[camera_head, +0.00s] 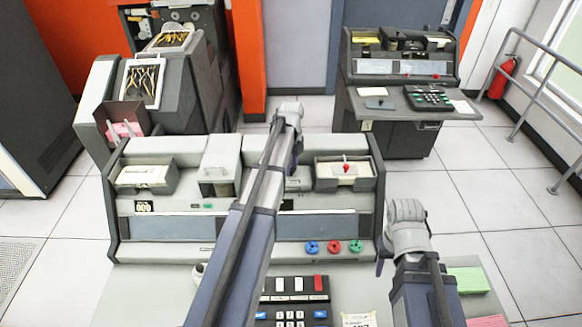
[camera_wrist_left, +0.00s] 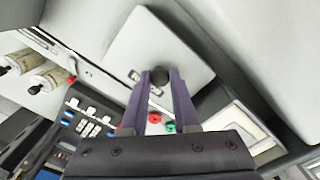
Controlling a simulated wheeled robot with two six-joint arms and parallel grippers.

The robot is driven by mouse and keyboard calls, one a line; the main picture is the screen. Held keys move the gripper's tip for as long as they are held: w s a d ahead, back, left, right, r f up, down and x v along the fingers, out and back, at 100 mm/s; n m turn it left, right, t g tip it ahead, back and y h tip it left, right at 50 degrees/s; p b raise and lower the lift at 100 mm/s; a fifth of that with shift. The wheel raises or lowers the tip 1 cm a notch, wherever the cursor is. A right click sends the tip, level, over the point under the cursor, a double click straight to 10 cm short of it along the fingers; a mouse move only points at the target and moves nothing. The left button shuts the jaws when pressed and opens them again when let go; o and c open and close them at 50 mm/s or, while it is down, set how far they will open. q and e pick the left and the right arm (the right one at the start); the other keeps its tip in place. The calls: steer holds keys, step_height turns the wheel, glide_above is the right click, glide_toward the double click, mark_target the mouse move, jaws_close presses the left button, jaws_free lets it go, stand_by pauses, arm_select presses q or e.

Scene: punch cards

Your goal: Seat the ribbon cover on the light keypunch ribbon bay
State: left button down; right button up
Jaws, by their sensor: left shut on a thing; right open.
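The light keypunch (camera_head: 120,215) stands in front of me, a pale grey console with a dark window strip. My left arm reaches over it, and my left gripper (camera_head: 297,150) is above its top middle. In the head view my arm hides the cover and the ribbon bay. I cannot tell whether the cover touches the bay. My right gripper (camera_head: 383,258) is open and empty beside the keypunch's right end.
A keypad (camera_head: 292,300) and red, green and blue knobs (camera_head: 334,247) are at the keypunch's front. A tray with a red knob (camera_head: 345,168) is at its top right. A darker keypunch desk (camera_head: 400,95) stands at the back right. Green cards (camera_head: 467,280) lie at lower right.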

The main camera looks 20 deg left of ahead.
arm_select(q)
steer(key=shift+c, duration=1)
jaws_free()
steer(key=shift+r, duration=0.1)
step_height(320, 180, up, 9)
steer(key=p, duration=0.9)
stand_by(0.9)
